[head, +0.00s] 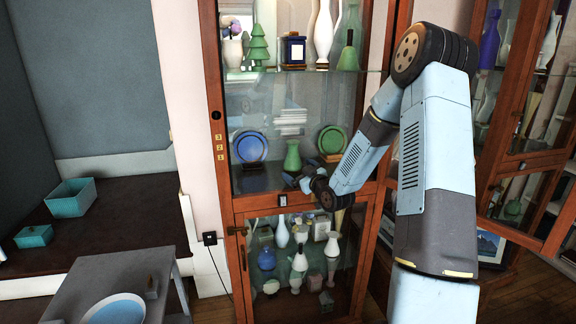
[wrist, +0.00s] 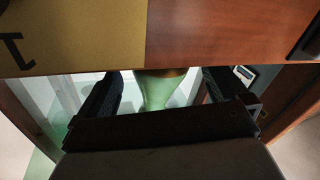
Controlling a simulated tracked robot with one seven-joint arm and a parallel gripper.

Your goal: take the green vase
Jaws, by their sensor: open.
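The green vase (head: 292,158) stands upright on the cabinet's middle shelf, between a blue plate (head: 250,148) and a green plate (head: 331,141). My gripper (head: 300,181) is at that shelf, just in front of and below the vase in the head view. In the wrist view, my open gripper (wrist: 164,80) has one dark finger on each side of the green vase (wrist: 157,92), with gaps on both sides. A wooden edge and my gripper body hide parts of the vase there. I cannot tell how deep the vase sits between the fingers.
A wooden cabinet edge (wrist: 220,30) with a yellow numbered plate (wrist: 75,30) crosses the wrist view close by. A grey table (head: 85,285) stands at lower left.

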